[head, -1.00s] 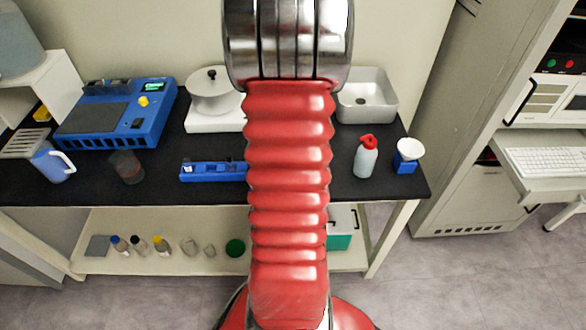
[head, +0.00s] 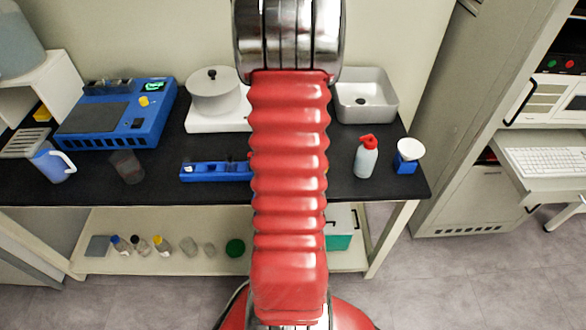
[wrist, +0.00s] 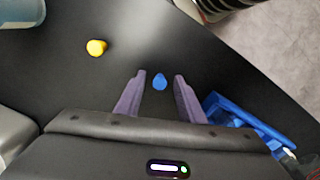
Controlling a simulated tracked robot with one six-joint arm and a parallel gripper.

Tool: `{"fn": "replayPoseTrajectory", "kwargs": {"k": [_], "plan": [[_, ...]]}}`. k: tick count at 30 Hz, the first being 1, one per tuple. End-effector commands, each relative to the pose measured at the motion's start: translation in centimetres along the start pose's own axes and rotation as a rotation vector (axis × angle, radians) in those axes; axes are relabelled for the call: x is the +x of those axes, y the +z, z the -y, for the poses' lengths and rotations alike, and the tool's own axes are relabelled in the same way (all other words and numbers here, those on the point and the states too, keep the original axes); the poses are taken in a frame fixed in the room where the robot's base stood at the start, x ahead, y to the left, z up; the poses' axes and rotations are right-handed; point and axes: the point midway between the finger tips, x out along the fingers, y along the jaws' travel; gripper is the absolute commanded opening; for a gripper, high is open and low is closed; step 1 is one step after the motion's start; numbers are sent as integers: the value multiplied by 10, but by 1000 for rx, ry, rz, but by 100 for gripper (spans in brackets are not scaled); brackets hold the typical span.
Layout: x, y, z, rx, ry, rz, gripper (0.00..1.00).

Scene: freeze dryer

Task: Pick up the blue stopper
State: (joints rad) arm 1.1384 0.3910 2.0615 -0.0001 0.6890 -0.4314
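The blue stopper (wrist: 160,81) is a small rounded blue piece on the black bench top in the wrist view. My gripper (wrist: 161,82) is open, and its two purple-grey fingers stand one on each side of the stopper in the picture. There is a visible gap between each finger and the stopper. I cannot tell how high the fingertips are above the bench. In the head view my red arm covers the middle of the bench (head: 85,190), and neither the stopper nor my gripper shows there.
A yellow stopper (wrist: 96,47) lies to the upper left in the wrist view. A blue rack (wrist: 245,118) is close to the right finger; it also shows in the head view (head: 215,172). A grey sink (head: 365,95), wash bottle (head: 366,158) and blue device (head: 115,115) stand on the bench.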

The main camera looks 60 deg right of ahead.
Motion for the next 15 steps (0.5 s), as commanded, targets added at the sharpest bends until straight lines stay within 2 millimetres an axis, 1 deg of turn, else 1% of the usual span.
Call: {"fn": "replayPoseTrajectory", "kwargs": {"k": [8, 15], "plan": [[0, 0, 0, 0, 0, 0, 36], [0, 0, 0, 1, 0, 0, 19]]}}
